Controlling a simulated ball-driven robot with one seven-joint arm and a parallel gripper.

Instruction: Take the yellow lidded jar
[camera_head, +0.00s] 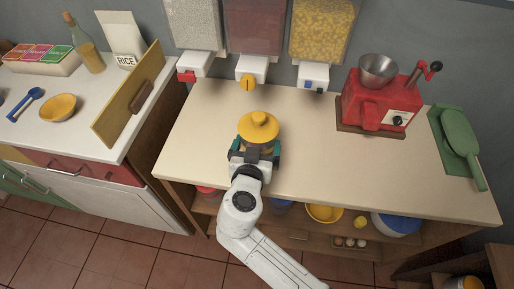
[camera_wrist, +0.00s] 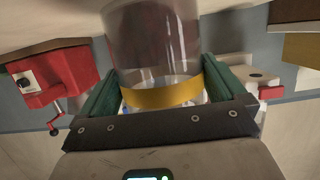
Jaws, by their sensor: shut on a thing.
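My gripper (camera_head: 257,152) has come from the front, with one green finger on each side of the jar. It is shut on the jar. In the wrist view, the jar's clear body (camera_wrist: 153,35) and yellow band (camera_wrist: 163,95) sit between the fingers (camera_wrist: 160,88). My gripper hides the jar's lower part in the head view. I cannot tell whether the jar touches the counter.
Wall dispensers with a red knob (camera_head: 187,76), a yellow knob (camera_head: 247,83) and a blue knob (camera_head: 309,84) hang behind. A yellow board (camera_head: 128,98) stands left. The counter (camera_head: 345,165) between is clear.

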